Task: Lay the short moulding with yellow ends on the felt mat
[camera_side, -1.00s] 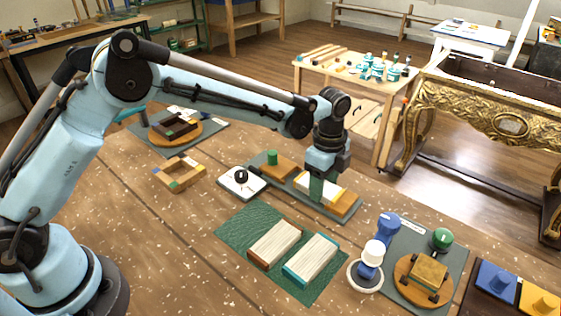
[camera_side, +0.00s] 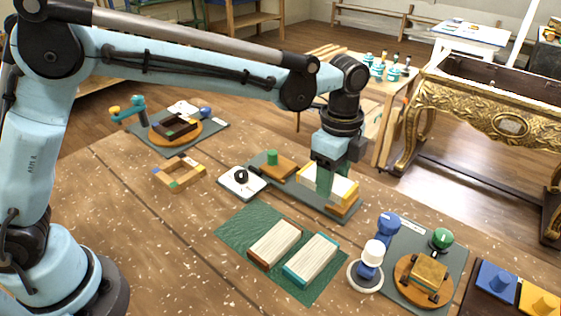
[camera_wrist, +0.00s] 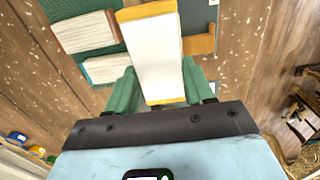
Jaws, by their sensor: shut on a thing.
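The short moulding (camera_side: 345,190) is white with yellow ends. My gripper (camera_side: 328,182) is shut on it, with green fingers on its two sides, and holds it just above the grey board. The moulding (camera_wrist: 154,58) also shows in the wrist view between the fingers of my gripper (camera_wrist: 160,90). The green felt mat (camera_side: 236,235) lies on the table in front and to the left of my gripper. Two pale mouldings lie side by side on it, one with brown ends (camera_side: 274,244) and one with teal ends (camera_side: 312,260).
The grey board (camera_side: 325,207) bears an orange-brown block (camera_side: 345,209) under the moulding and a block with a green knob (camera_side: 272,158). A blue and white stamp-like tool (camera_side: 371,262) stands right of the mat. A wooden frame (camera_side: 180,172) lies at left.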

